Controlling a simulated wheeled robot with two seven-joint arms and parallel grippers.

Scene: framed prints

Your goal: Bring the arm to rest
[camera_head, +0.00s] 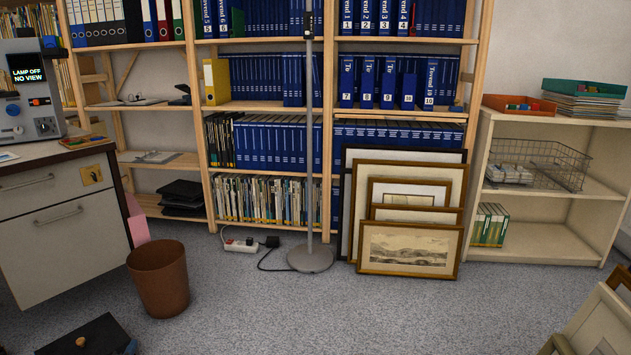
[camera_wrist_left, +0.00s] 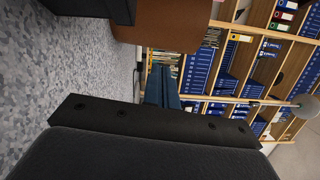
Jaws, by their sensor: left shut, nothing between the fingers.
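My left gripper (camera_head: 131,347) shows only in part at the bottom left of the head view, low down and in front of the waste bin. In the left wrist view its dark blue fingers (camera_wrist_left: 163,87) are together with nothing between them, pointing towards the shelves. A black bar with screws, part of my gripper, crosses the lower part of that view. My right gripper is not in view.
A brown waste bin (camera_head: 158,278) stands beside the desk (camera_head: 60,215); it also shows in the wrist view (camera_wrist_left: 165,27). A stand's pole (camera_head: 309,150) rises before the bookshelves. Framed prints (camera_head: 410,250) lean there; more frames (camera_head: 600,325) are lower right. Middle floor is clear.

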